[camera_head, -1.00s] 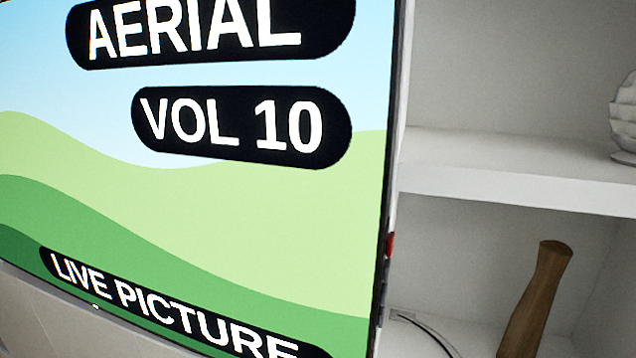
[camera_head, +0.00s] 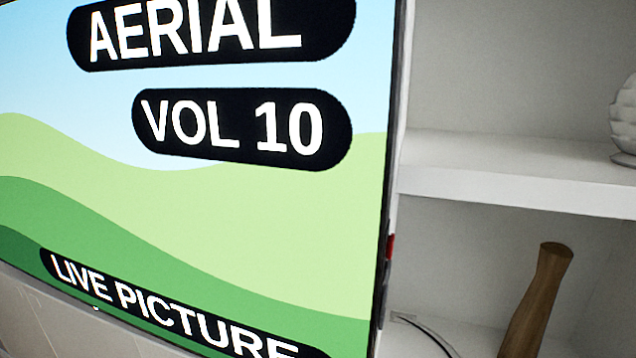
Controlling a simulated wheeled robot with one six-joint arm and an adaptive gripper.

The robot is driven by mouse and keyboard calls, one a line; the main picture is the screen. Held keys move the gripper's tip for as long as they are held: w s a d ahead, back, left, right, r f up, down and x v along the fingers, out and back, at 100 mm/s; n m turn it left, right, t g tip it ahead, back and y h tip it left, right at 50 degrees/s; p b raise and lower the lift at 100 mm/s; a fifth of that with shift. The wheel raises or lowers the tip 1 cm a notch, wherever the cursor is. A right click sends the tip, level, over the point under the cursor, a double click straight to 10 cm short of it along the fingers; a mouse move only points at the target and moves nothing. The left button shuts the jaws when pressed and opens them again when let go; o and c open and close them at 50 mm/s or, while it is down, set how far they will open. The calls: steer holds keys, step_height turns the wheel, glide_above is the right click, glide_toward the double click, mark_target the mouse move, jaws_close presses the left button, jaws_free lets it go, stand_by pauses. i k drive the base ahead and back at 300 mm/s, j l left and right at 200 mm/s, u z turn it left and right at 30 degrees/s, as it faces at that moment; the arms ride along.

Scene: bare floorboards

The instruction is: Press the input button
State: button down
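A large television screen (camera_head: 260,220) fills the left and middle of the head view. It shows green hills under a blue sky, with the labels "AERIAL", "VOL 10" and "LIVE PICTURE". On its thin right side edge there is a small red part (camera_head: 390,247) with dark parts just below it. I cannot tell which of these, if any, is the input button. My gripper is not in view.
White shelves (camera_head: 520,188) stand to the right of the screen. A brown wooden vase (camera_head: 538,300) stands on the lower shelf, near a dark cable (camera_head: 425,330). A white ribbed object (camera_head: 624,115) sits on the upper shelf at the right edge.

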mark_target(388, 265)
steer(key=i+j, duration=0.1)
steer(key=j, duration=0.4)
steer(key=i+j, duration=0.1)
steer(key=j, duration=0.35)
steer(key=i+j, duration=0.1)
steer(key=j, duration=0.4)
steer(key=i+j, duration=0.1)
steer(key=j, duration=0.35)
steer(key=i+j, duration=0.1)
steer(key=j, duration=0.4)
steer(key=z, duration=2.25)
